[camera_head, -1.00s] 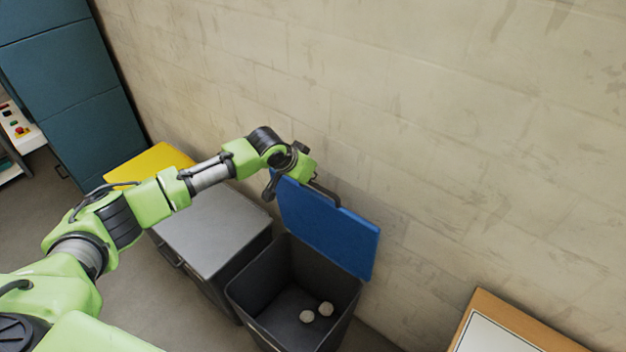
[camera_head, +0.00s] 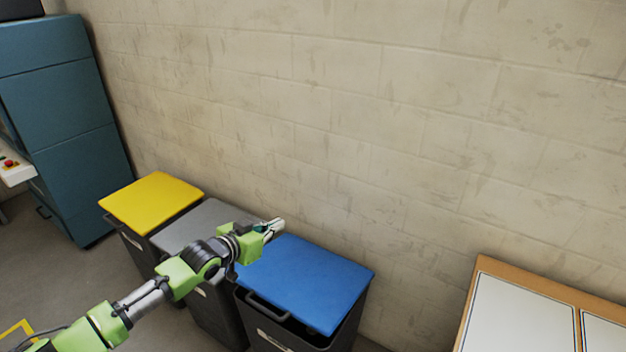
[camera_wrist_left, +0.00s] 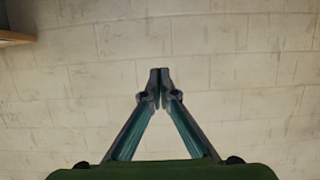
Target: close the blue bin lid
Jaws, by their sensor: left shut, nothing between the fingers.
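The blue bin lid (camera_head: 310,280) lies down over the top of its dark bin (camera_head: 345,335), its handle at the front left. A dark strip shows under its front edge, and I cannot tell whether it rests fully on the rim. My left gripper (camera_head: 278,226) is over the back left corner of the lid, near the wall, pointing right. I cannot tell whether it touches the lid. My right gripper is not in view.
A grey-lidded bin (camera_head: 190,228) and a yellow-lidded bin (camera_head: 152,200) stand to the left, in a row along the concrete wall (camera_head: 380,120). A teal cabinet (camera_head: 65,140) is at the far left. A wood-framed white panel (camera_head: 520,325) is at the lower right.

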